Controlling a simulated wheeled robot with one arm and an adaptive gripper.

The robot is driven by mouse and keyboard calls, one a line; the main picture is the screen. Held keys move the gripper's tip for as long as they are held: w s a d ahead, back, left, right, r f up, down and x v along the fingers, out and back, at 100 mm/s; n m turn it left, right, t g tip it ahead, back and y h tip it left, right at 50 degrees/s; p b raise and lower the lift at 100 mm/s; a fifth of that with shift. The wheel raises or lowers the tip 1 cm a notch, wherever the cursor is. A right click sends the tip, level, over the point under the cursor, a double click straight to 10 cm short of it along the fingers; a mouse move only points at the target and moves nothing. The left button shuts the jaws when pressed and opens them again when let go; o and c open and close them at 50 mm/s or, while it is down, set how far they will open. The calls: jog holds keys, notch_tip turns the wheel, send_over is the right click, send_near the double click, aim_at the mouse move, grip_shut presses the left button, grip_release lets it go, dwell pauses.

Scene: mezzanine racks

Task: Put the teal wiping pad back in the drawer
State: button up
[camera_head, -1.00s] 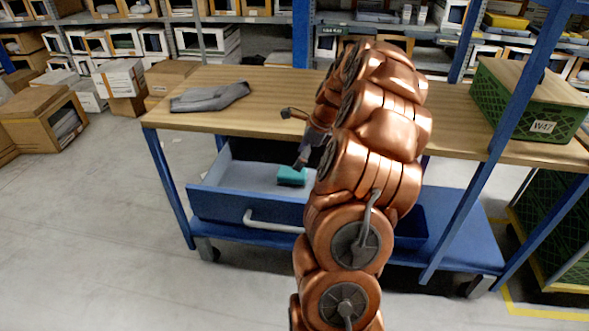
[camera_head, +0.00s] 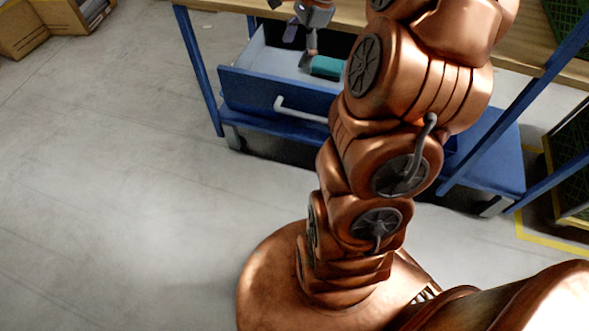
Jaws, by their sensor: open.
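The teal wiping pad (camera_head: 327,67) lies inside the open drawer (camera_head: 262,86), toward its right side, partly bordered by my arm. The drawer is blue outside and pale inside, with a light bar handle on its front. My gripper (camera_head: 291,32) is open at the top of the view, over the drawer. Nothing shows between the fingers as held. Whether the lower finger touches the pad cannot be told.
The wooden worktop (camera_head: 228,5) is mostly cut off above. Blue bench legs (camera_head: 198,65) flank the drawer. A cardboard box (camera_head: 24,25) stands at far left. The floor (camera_head: 130,170) in front is clear.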

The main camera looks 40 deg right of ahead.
jog(key=s+a+n+g+h, duration=0.1)
jog(key=s+a+n, duration=0.4)
jog(key=a, duration=0.3)
jog(key=s+a+n+g, duration=0.1)
jog(key=s+a+n, duration=0.4)
jog(key=a, duration=0.3)
jog(key=s+a+f+n+g+h, duration=0.1)
jog(key=s+a+n, duration=0.1)
jog(key=s+n, duration=0.3)
jog(key=s+a+f+n+g+h, duration=0.1)
jog(key=s+a+n, duration=0.2)
jog(key=s, duration=0.8)
jog(key=n, duration=0.2)
jog(key=shift+s+f+n, duration=0.15)
jog(key=shift+f+n, duration=0.25)
notch_tip(320, 180, up, 10)
jog(key=p, duration=0.9)
jog(key=shift+p, duration=0.35)
